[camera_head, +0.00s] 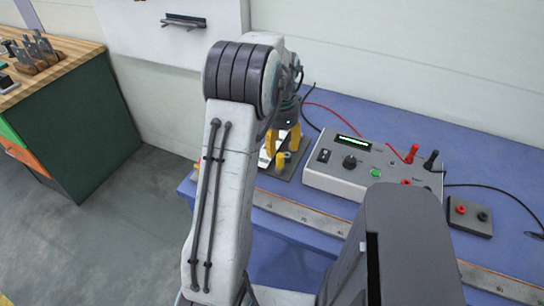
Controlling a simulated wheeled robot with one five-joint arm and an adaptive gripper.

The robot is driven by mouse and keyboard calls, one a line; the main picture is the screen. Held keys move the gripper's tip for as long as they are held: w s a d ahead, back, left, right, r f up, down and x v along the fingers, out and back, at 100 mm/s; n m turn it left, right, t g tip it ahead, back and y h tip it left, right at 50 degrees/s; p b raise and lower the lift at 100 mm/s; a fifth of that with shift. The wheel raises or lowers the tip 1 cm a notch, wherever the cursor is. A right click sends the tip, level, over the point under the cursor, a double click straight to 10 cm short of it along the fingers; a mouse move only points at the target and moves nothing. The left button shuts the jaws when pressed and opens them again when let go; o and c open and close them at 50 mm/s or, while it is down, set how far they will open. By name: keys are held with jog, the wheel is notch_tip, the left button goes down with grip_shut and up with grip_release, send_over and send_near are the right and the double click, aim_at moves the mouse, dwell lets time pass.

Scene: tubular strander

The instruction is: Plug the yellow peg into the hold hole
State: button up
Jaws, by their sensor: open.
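My gripper (283,143), with yellow-orange fingers, is in the middle of the head view, pointing down at the left end of the blue bench. It is open. A small yellow peg (281,160) stands upright on a dark plate (286,174), just below and between the fingers in the picture. I cannot tell whether the fingers touch it. My arm hides part of the plate and the area to its left. No hole can be made out on the plate.
A grey instrument box (340,172) with a green display stands right of the plate. Red and black cables run near it. A small socket block (467,214) lies farther right. A metal ruler (300,214) runs along the front edge of the blue bench (400,128). A tool cabinet (75,125) stands left.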

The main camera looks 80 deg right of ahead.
aim_at(280, 155)
jog(key=m, duration=0.3)
jog(key=shift+a+m, duration=0.3)
jog(key=shift+m, duration=0.1)
jog(key=shift+f, duration=0.25)
jog(key=shift+m, duration=0.3)
jog(key=shift+d+f+p, duration=0.2)
jog(key=shift+f+p, duration=0.1)
jog(key=shift+f, duration=1.1)
jog(key=shift+d+f+p, duration=0.2)
jog(key=shift+f+p, duration=0.1)
jog(key=shift+f, duration=1.75)
jog(key=shift+o, duration=0.2)
grip_shut()
